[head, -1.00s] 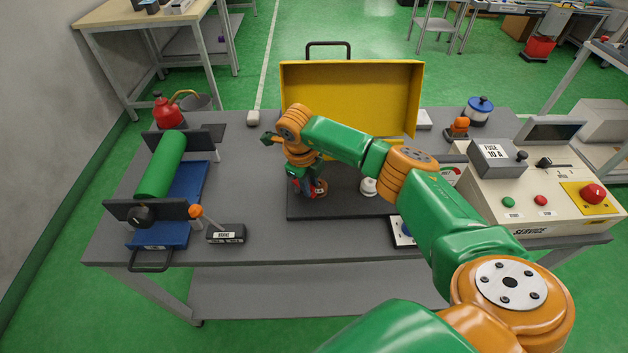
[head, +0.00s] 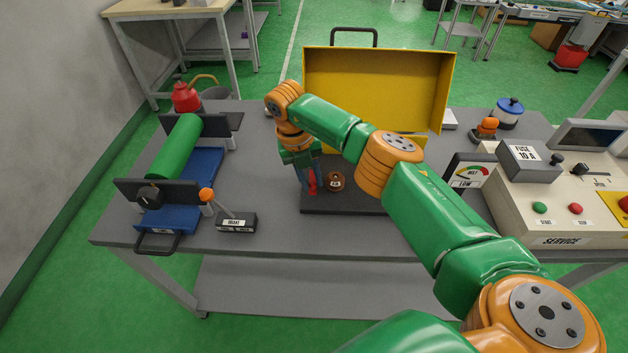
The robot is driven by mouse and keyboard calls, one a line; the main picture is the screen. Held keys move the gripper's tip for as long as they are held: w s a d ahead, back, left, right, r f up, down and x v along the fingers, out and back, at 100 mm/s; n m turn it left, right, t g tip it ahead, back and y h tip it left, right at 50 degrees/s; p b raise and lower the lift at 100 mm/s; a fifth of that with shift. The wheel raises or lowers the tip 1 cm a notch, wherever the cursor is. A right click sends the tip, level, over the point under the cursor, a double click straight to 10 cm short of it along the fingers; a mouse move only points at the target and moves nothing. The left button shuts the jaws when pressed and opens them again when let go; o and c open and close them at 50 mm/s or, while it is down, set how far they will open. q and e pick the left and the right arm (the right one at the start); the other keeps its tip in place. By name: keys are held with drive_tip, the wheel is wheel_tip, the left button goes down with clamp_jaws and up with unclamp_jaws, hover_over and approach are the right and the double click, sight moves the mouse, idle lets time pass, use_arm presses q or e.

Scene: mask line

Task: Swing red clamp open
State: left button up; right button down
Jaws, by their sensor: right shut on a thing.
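The red clamp (head: 313,185) shows as a small red piece on the dark base plate (head: 350,204) of the open yellow-lidded box. Beside it on the right is a round brown part (head: 335,181) with a small label. My right gripper (head: 309,178) points down at the clamp and is shut on it. The fingers and wrist hide part of the clamp, so its exact angle cannot be told. My right forearm covers the right part of the base plate. My left gripper is not in view.
The yellow lid (head: 375,85) stands upright behind my wrist. A green roller (head: 180,143) on a blue stand is at left, with a small labelled block (head: 237,222) near it. A control console (head: 560,200) and a gauge (head: 467,172) are at right.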

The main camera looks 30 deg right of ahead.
drive_tip(key=shift+w, duration=0.1)
idle(0.3)
drive_tip(key=c, duration=0.7)
unclamp_jaws()
drive_tip(key=shift+w+a+r, duration=0.1)
drive_tip(key=shift+r, duration=0.15)
wheel_tip(320, 180, up, 6)
drive_tip(key=a+b, duration=0.1)
drive_tip(key=shift+w+r, duration=0.15)
drive_tip(key=shift+r, duration=0.1)
